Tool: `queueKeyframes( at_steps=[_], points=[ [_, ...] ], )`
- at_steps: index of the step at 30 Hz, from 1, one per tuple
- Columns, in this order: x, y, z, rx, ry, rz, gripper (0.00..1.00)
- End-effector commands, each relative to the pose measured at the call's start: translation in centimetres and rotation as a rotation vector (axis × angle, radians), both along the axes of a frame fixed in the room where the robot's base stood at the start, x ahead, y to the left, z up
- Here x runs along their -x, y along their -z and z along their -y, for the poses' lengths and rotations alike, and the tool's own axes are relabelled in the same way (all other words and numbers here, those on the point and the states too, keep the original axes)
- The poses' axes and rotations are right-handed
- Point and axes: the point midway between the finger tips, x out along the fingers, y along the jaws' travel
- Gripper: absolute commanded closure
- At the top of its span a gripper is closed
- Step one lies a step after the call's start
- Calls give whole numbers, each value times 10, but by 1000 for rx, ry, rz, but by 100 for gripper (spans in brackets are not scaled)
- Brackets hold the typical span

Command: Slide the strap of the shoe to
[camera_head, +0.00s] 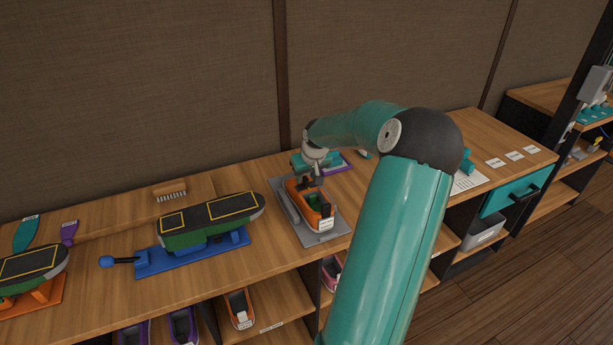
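An orange shoe (321,221) with a green inside sits on a grey base plate (283,209) on the wooden counter. A white tag is on its front end. My gripper (317,183) is over the back part of the shoe, with its dark fingers at or just above it. My teal arm reaches over the counter from the right. I cannot make out the strap, or whether the fingers touch it. The gap between the fingers is too small to see.
A green-and-black sole piece (211,218) stands on a blue clamp (193,256) to the left. A brush (170,189) lies behind it. A purple item (339,164) is behind my gripper. Shelves below hold more shoes (240,308). A teal drawer (510,197) is at the right.

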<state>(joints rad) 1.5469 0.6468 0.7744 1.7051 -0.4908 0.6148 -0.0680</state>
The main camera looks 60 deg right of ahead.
Motion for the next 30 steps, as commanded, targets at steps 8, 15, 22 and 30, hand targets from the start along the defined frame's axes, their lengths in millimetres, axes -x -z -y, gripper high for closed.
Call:
queueKeyframes(
  at_steps=[8,15,22,30],
  points=[
    [-2,5,1,1,0,0,65],
    [-2,5,1,1,0,0,99],
    [-1,5,2,1,-1,-2,100],
    [1,5,6,1,0,0,100]
  ],
)
